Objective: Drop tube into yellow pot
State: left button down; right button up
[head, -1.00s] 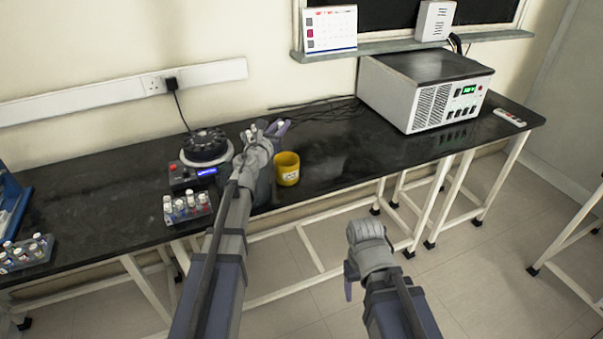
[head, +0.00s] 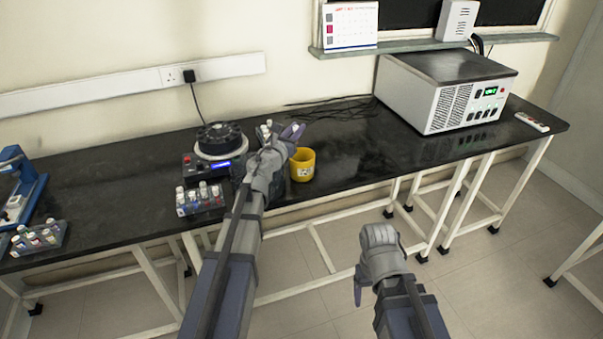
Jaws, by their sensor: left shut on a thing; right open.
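The yellow pot (head: 303,166) stands upright on the black bench, just right of my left gripper. My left gripper (head: 281,132) is over the bench, up and left of the pot in the picture. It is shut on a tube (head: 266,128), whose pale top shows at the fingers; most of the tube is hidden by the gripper. My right gripper (head: 361,290) is low in front of the bench, away from the pot. It is open and holds nothing that I can see.
A round black-topped device (head: 220,140) stands left of my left gripper. A rack of capped tubes (head: 201,199) is in front of it, and another rack (head: 38,238) is at far left. A large grey box instrument (head: 446,90) stands at right. The bench (head: 345,150) right of the pot is clear.

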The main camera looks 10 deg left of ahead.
pick_arm(q)
jog(key=shift+f+b, duration=0.4)
jog(key=shift+f, duration=0.4)
pick_arm(e)
jog(key=shift+f, duration=0.75)
pick_arm(q)
jog(key=shift+r, duration=0.1)
jog(key=c, duration=0.7)
grip_release()
jog(key=s, duration=0.2)
jog(key=s+a, duration=0.1)
jog(key=s, duration=0.4)
jog(key=shift+s+a, duration=0.15)
jog(key=shift+s, duration=0.2)
